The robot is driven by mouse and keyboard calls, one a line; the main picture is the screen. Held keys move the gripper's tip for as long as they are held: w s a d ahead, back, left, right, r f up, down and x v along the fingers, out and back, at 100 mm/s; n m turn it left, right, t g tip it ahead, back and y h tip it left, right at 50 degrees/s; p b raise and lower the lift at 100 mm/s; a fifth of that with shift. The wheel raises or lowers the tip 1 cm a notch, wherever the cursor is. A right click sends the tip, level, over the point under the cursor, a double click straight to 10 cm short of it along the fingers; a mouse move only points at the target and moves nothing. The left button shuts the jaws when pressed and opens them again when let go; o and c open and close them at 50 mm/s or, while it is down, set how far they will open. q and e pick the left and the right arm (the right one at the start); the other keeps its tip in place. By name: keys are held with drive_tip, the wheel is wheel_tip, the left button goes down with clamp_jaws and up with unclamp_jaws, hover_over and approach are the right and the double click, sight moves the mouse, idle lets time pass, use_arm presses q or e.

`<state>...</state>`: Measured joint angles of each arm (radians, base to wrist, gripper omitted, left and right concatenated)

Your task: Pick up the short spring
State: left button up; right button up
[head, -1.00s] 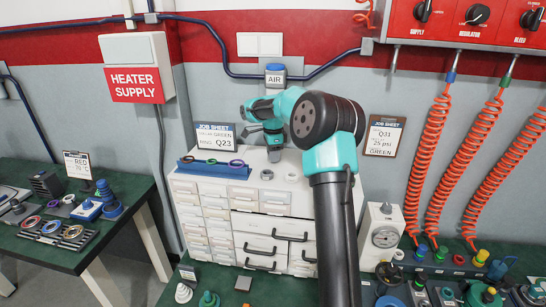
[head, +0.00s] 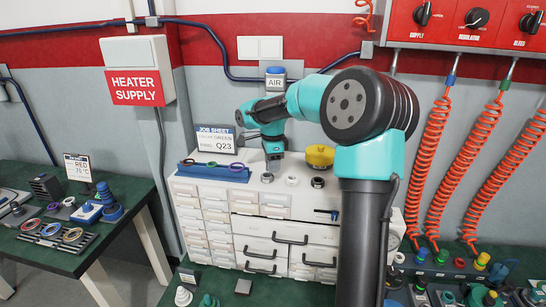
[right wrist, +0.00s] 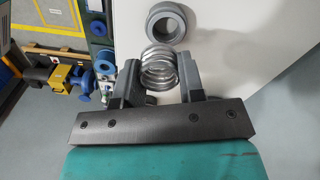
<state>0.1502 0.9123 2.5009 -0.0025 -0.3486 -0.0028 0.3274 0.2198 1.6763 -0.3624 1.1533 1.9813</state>
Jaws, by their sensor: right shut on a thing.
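The short spring (right wrist: 160,70) is a shiny metal coil. In the right wrist view it sits between the two dark fingers of my right gripper (right wrist: 158,80), which is shut on it. In the head view my right gripper (head: 273,158) points down over the white cabinet top (head: 245,189). The spring is too small or hidden to make out there. I cannot tell whether it touches the top. My left gripper is not in view.
A grey ring (right wrist: 167,20) lies just beyond the spring. A yellow round part (head: 320,156), a white ring (head: 291,181) and a dark ring (head: 317,183) stand on the cabinet. A blue rack (head: 213,170) holds coloured rings. A job sheet (head: 215,139) stands behind it.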

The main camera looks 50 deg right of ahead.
drive_tip(key=s+a, duration=0.3)
drive_tip(key=a, duration=0.1)
drive_tip(key=shift+s+r, duration=0.25)
drive_tip(key=shift+s, duration=0.05)
drive_tip(key=shift+a, duration=0.1)
